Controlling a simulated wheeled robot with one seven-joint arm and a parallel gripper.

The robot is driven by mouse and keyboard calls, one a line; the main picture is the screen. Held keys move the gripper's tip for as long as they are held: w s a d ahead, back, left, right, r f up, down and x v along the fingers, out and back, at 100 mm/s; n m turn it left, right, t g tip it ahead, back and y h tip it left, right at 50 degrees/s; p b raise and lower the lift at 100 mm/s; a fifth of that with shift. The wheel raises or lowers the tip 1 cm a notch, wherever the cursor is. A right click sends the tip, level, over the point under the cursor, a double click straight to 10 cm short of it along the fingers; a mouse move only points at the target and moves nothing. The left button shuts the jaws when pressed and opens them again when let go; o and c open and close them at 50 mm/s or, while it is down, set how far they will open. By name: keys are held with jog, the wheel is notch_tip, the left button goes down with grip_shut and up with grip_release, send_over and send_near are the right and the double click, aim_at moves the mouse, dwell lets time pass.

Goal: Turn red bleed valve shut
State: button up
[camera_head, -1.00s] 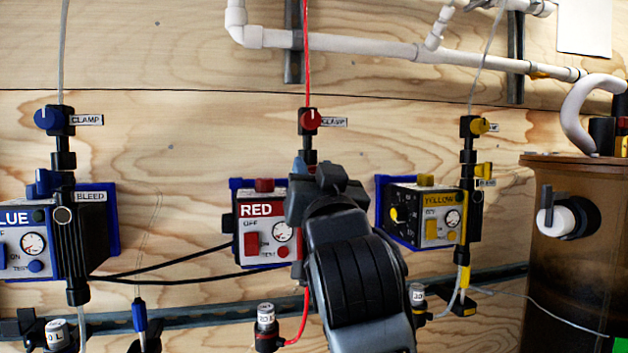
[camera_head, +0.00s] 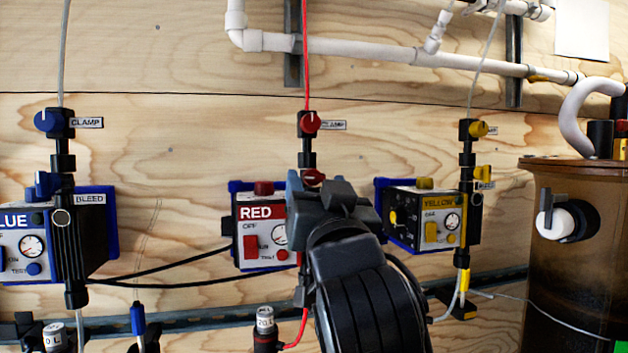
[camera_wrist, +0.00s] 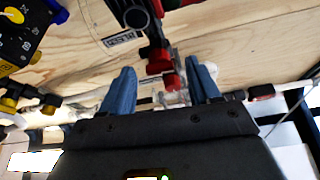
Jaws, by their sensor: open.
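The red bleed valve (camera_head: 313,177) sits on the black line below the red clamp valve (camera_head: 310,122). In the wrist view, the red bleed valve (camera_wrist: 158,60) shows beside its bleed label, with a red part reaching between the fingers. My gripper (camera_wrist: 163,85) is open, with one blue finger on each side of this red part. I cannot tell whether either finger touches it. In the head view, my gripper (camera_head: 303,188) is just below the valve, and my wrist hides the lower line and part of the red box (camera_head: 263,235).
The blue unit (camera_head: 90,235) stands at left and the yellow unit (camera_head: 415,215) close at right. A brown tank (camera_head: 570,270) stands at far right. White pipes (camera_head: 360,48) cross above. Black cables run between the blue and red boxes.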

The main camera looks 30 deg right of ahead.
jog(key=v, duration=0.4)
jog(key=w+g+p, duration=0.1)
jog(key=p, duration=0.5)
jog(key=w+d+r+g+y+p, duration=0.1)
jog(key=w+p, duration=0.1)
jog(key=p, duration=0.4)
jog(key=w+d+r+g+y+p, duration=0.1)
jog(key=w+p, duration=0.1)
jog(key=p, duration=0.4)
jog(key=shift+r+n+g, duration=0.25)
jog(key=shift+n+g, duration=0.05)
jog(key=shift+g, duration=0.1)
jog(key=shift+c, duration=0.2)
